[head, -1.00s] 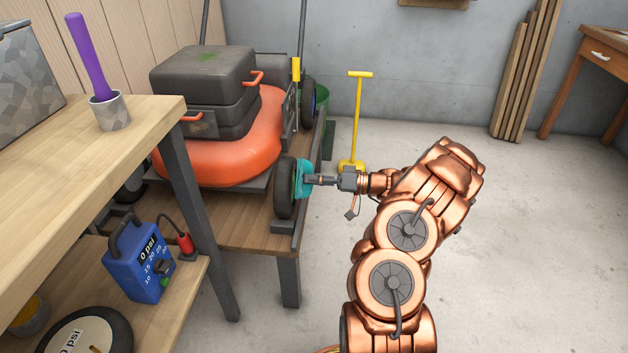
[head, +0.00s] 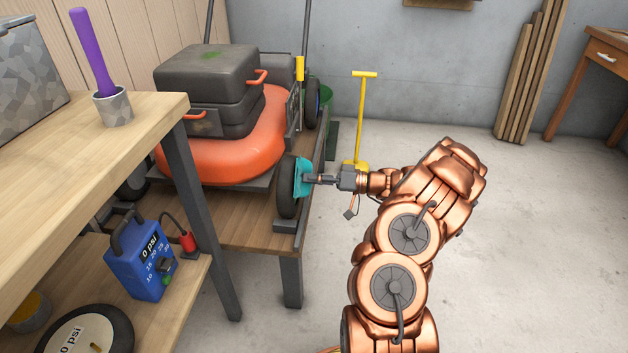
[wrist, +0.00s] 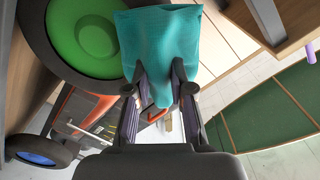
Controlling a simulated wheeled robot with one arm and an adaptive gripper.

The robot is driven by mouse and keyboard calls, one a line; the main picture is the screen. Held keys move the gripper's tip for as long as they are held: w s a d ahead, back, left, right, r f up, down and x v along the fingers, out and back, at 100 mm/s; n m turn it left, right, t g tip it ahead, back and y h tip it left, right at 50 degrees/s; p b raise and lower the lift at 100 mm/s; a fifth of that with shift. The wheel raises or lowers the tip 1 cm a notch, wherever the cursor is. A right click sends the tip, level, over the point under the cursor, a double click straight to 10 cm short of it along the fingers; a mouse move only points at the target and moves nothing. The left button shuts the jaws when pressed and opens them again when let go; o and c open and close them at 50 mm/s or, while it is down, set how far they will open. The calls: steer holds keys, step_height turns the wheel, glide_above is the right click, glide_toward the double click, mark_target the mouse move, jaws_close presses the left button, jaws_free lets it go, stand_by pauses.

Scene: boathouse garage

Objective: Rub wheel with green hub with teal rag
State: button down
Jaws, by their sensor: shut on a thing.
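The wheel with the green hub (wrist: 92,38) fills the upper left of the wrist view. In the head view this wheel (head: 285,190) is seen nearly edge-on at the near corner of the orange mower. My gripper (wrist: 160,85) is shut on the teal rag (wrist: 163,40). In the head view the rag (head: 302,178) lies at the outer face of the wheel. In the wrist view it overlaps the right edge of the wheel and hides part of it. I cannot tell how firmly it touches.
The orange mower (head: 230,150) stands on a low wooden bench (head: 235,222). A wheel with a blue hub (wrist: 40,152) is farther along. A yellow pump-like stand (head: 360,120) is behind my gripper. A workbench (head: 60,150) is at left. The floor at right is clear.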

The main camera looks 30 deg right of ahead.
steer(key=shift+w+a, duration=0.2)
steer(key=shift+a, duration=0.05)
steer(key=w+d+b, duration=0.1)
steer(key=w+d, duration=0.1)
steer(key=w, duration=0.1)
steer(key=shift+d+b, duration=0.2)
steer(key=shift+b, duration=0.1)
steer(key=w+d+b, duration=0.2)
steer(key=w, duration=0.1)
steer(key=shift+d, duration=0.1)
stand_by(0.7)
steer(key=shift+s+b, duration=0.1)
steer(key=shift+b, duration=0.2)
